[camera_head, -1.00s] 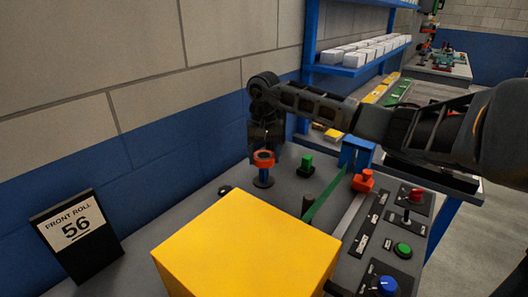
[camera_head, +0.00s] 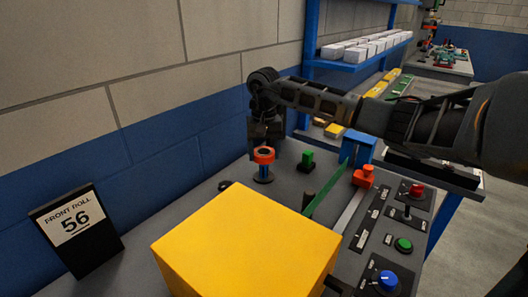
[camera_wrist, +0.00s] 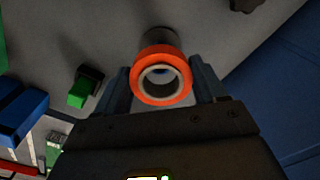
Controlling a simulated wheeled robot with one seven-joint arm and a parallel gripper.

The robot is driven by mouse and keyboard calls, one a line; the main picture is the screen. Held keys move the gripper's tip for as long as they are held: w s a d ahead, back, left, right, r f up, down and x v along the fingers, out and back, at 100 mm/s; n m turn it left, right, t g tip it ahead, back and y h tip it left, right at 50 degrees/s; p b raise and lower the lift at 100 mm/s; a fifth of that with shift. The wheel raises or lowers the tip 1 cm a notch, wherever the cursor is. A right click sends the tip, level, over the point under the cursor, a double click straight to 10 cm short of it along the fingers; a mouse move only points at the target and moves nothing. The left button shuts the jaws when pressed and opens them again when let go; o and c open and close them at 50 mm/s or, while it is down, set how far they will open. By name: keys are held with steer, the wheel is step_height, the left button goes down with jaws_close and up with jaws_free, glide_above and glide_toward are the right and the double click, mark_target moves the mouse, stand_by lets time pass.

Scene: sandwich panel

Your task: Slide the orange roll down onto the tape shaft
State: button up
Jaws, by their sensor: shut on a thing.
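The orange roll (camera_head: 264,156) is a short ring with a pale inner core. My gripper (camera_head: 265,139) is shut on it, one finger on each side, as the wrist view shows around the roll (camera_wrist: 137,82). In the head view the dark tape shaft (camera_head: 264,173) with its round base shows directly below the roll. The roll stands above that base, with a short length of shaft between them. A bluish patch shows through the roll's hole in the wrist view. I cannot tell how far the shaft reaches into the hole.
A green block (camera_head: 306,161) stands just right of the shaft, and a small black knob (camera_head: 224,186) to its front left. A large yellow box (camera_head: 250,245) fills the front. The blue wall (camera_head: 160,158) is close on the left. Buttons and an orange part (camera_head: 364,176) lie right.

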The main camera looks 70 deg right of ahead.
mark_target(264, 177)
steer(key=shift+f, duration=0.15)
steer(key=shift+f+b, duration=0.35)
steer(key=shift+b, duration=0.15)
steer(key=shift+f+b, duration=0.55)
steer(key=shift+f, duration=0.1)
steer(key=shift+f+b, duration=1.75)
steer(key=shift+f, duration=0.25)
steer(key=o, duration=1.1)
steer(key=shift+o, duration=0.2)
steer(key=shift+r+p, duration=1.95)
steer(key=shift+r, duration=2.9)
